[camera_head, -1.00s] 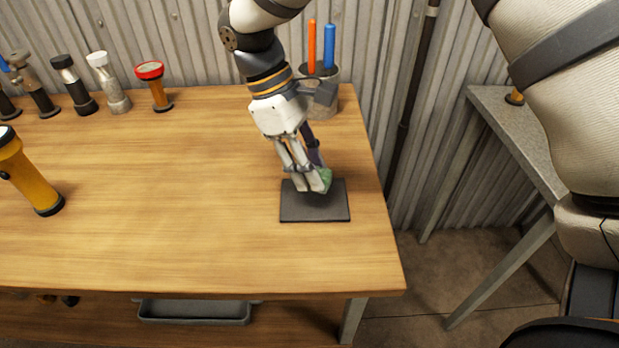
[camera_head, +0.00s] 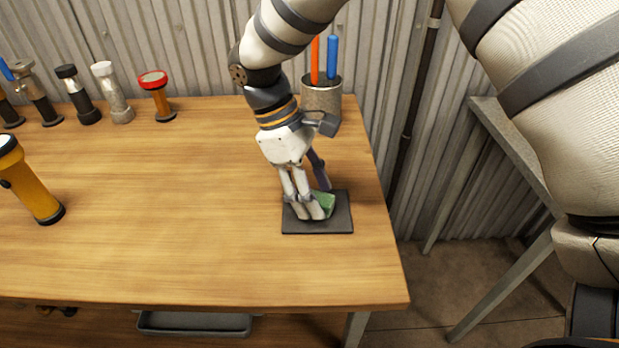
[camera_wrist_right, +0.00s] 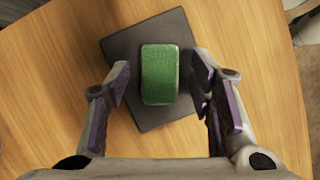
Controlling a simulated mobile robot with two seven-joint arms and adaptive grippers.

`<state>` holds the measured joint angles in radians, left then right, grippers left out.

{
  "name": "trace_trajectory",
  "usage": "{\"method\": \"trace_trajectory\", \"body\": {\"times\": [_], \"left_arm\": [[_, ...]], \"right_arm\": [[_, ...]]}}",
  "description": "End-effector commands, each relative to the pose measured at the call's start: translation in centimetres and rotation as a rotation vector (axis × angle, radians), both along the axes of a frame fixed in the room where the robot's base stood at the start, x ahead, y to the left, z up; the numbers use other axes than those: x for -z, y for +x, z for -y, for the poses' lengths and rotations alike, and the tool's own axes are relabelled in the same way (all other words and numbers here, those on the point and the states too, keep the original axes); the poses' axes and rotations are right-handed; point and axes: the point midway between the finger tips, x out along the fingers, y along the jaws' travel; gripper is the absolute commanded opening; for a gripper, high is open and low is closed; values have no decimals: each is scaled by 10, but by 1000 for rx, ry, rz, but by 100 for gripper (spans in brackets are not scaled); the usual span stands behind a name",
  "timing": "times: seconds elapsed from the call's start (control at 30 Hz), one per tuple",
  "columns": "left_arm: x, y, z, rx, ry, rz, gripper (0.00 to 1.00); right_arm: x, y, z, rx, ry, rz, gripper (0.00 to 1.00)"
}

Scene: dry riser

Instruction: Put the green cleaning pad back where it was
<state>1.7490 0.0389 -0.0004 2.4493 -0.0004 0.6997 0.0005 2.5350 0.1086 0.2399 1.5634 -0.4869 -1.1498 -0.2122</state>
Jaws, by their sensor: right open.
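The green cleaning pad (camera_wrist_right: 159,74) is a small block with rounded edges. It rests on the dark square mat (camera_wrist_right: 120,46), between the fingers of my right gripper (camera_wrist_right: 163,92) in the right wrist view. That gripper is open, with a gap on each side of the pad. In the head view the right gripper (camera_head: 308,212) points down over the mat (camera_head: 342,222) and partly hides the pad (camera_head: 326,202). My left gripper is not in view.
A pot (camera_head: 322,98) with an orange and a blue stick stands behind the gripper. A yellow flashlight (camera_head: 30,185) and a row of others, including a red-topped one (camera_head: 157,95), stand on the left. The middle of the wooden table (camera_head: 170,220) is clear.

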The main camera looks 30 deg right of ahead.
Motion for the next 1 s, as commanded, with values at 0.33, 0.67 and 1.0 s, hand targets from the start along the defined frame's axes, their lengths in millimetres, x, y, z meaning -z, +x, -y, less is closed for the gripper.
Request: {"method": "trace_trajectory", "body": {"times": [0.33,0.67,1.0], "left_arm": [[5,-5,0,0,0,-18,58],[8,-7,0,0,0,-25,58],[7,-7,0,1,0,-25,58]], "right_arm": [[-79,29,-20,1,1,3,49],[-110,38,-27,0,1,0,49],[-110,38,-27,0,1,-1,49]]}}
